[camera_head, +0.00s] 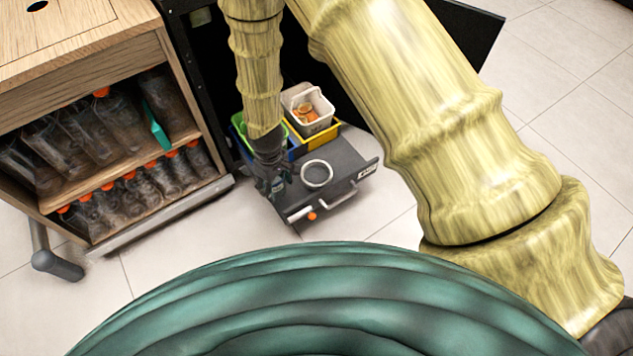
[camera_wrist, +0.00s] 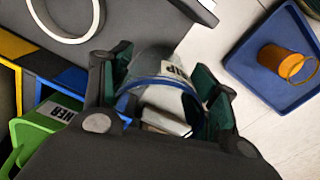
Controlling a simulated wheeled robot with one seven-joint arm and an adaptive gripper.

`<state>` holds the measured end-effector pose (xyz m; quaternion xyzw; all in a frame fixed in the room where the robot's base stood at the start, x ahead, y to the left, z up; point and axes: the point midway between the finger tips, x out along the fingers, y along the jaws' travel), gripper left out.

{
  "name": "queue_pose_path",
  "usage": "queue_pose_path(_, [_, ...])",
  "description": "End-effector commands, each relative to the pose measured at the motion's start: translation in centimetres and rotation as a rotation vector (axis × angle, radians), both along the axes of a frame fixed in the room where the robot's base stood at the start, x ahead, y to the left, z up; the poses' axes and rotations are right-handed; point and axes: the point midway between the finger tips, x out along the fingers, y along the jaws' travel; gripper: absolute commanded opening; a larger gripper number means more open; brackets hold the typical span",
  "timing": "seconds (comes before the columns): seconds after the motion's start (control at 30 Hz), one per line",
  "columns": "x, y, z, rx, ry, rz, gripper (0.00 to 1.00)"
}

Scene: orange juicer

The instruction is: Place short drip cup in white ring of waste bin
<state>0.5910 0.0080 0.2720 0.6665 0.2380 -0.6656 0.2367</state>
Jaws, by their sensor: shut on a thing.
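My gripper (camera_head: 273,184) is at the left edge of the dark waste bin top (camera_head: 345,163) in the head view. In the wrist view my gripper (camera_wrist: 163,88) is shut on the drip cup (camera_wrist: 155,68), a clear cup with a blue band and a partly readable label. The cup is between the dark green finger pads. The white ring (camera_head: 316,174) lies on the bin top, just right of my gripper, and looks empty. It also shows at the upper left of the wrist view (camera_wrist: 93,27), apart from the cup. In the head view the cup is mostly hidden by the gripper.
A white container with orange pieces (camera_head: 309,108) stands in a yellow bin (camera_head: 325,135) behind. A green bin (camera_wrist: 42,128) is beside it. A wooden shelf with bottles (camera_head: 120,150) is at left. A blue tray (camera_wrist: 262,93) holds an orange cup (camera_wrist: 277,62).

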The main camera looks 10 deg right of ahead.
Motion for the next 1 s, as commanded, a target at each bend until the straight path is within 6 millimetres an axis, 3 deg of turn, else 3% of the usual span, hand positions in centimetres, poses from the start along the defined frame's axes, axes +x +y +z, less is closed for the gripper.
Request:
queue_pose_path(0.27, [0.3, -0.2, -1.1, -0.002, -0.001, 0.017, 0.33])
queue_pose_path(1.0, [5.9, -12.6, -2.5, -0.002, -0.001, 0.015, 0.33])
